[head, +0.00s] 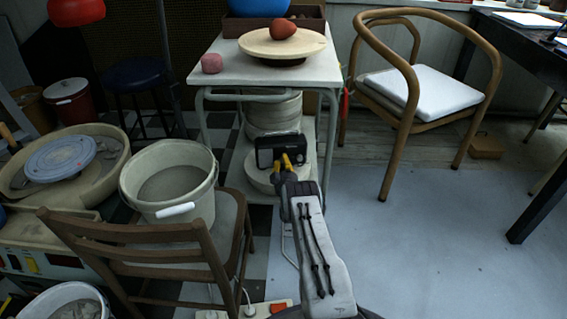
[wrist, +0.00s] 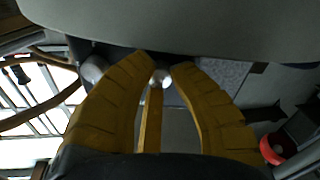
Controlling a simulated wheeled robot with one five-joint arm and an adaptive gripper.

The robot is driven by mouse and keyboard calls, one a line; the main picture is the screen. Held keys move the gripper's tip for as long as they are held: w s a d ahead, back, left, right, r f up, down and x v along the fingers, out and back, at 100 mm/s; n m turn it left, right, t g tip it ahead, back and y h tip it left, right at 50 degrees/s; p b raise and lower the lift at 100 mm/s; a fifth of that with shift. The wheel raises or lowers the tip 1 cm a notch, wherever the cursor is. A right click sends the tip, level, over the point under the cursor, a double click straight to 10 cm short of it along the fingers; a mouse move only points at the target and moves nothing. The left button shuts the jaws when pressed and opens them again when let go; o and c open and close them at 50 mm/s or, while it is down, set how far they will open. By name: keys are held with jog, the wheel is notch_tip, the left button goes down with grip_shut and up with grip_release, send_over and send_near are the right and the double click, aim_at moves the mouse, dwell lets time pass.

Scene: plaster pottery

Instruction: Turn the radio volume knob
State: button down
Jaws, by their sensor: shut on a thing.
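The radio (head: 266,153) is a small dark box with a light front plate. It stands on the lower shelf of the small table, in front of stacked pale round slabs. My gripper (head: 287,161) reaches the radio's front at its right half and hides part of it.
The small table (head: 238,68) carries a pink lump and a round board with a reddish lump. A wooden chair (head: 150,262) with a bucket (head: 167,212) stands at left. An armchair (head: 428,92) stands at right. The grey floor (head: 430,235) at right is clear.

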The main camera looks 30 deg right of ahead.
jog(key=shift+a, duration=0.15)
dwell(0.4)
jog(key=c, duration=1.1)
grip_release()
jog(key=shift+o, duration=0.2)
jog(key=v, duration=1.2)
